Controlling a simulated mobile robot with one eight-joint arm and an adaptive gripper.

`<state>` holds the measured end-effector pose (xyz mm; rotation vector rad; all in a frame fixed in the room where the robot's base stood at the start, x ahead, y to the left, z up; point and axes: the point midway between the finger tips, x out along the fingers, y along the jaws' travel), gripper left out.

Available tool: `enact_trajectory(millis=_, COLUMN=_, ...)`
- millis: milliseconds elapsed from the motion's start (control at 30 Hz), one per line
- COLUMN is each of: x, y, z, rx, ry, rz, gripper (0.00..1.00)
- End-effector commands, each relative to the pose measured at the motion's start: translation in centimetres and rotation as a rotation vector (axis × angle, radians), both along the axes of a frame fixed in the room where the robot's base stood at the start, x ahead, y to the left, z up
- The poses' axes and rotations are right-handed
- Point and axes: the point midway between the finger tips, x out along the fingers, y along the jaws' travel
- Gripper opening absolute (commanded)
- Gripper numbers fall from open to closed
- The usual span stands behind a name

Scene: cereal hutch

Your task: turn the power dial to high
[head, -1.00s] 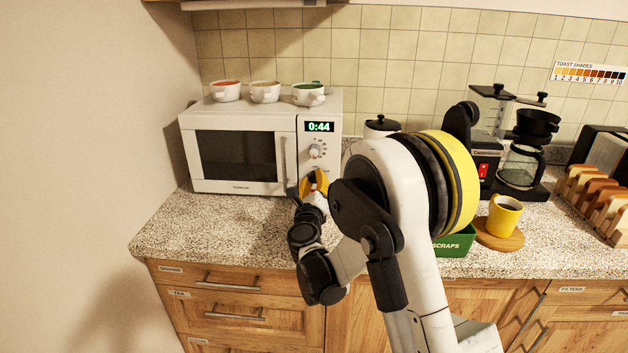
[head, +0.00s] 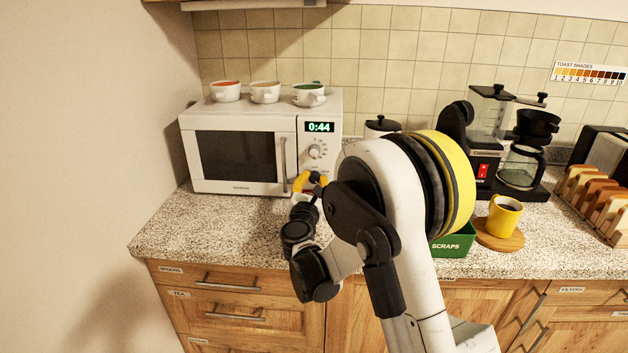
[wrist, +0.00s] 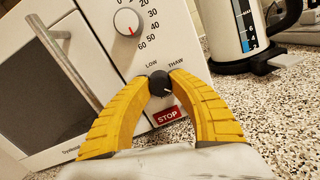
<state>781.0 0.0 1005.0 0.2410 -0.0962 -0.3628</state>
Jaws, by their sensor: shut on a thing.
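The white microwave (head: 240,155) stands on the counter at the left, its door closed and its display (head: 319,127) reading 0:44. In the wrist view, the dark power dial (wrist: 160,83) sits low on its panel, with LOW and THAW printed above it. A small light pointer mark shows on the dial's lower right; no HIGH label is readable. My gripper (wrist: 160,82) has its yellow fingers closed around the dial, one on each side. In the head view, my gripper (head: 311,181) is at the panel's lower part, and the dial is hidden there.
The timer dial (wrist: 127,21) is above, with a red STOP button (wrist: 167,115) below. The door handle (wrist: 65,60) is close to the left finger. Several cups stand on the microwave. A kettle (wrist: 235,30), a green scraps bin (head: 455,243) and a coffee maker (head: 522,165) are to the right.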

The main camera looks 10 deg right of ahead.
Motion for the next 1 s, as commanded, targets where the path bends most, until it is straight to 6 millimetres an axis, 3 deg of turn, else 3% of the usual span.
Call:
enact_trajectory(millis=600, x=0.07, y=0.00, z=0.22, rx=0.512, ry=-0.168, rz=0.001, gripper=0.00)
enact_trajectory(millis=1000, x=0.07, y=-0.04, z=0.19, rx=0.680, ry=-0.222, rz=0.002, gripper=0.00)
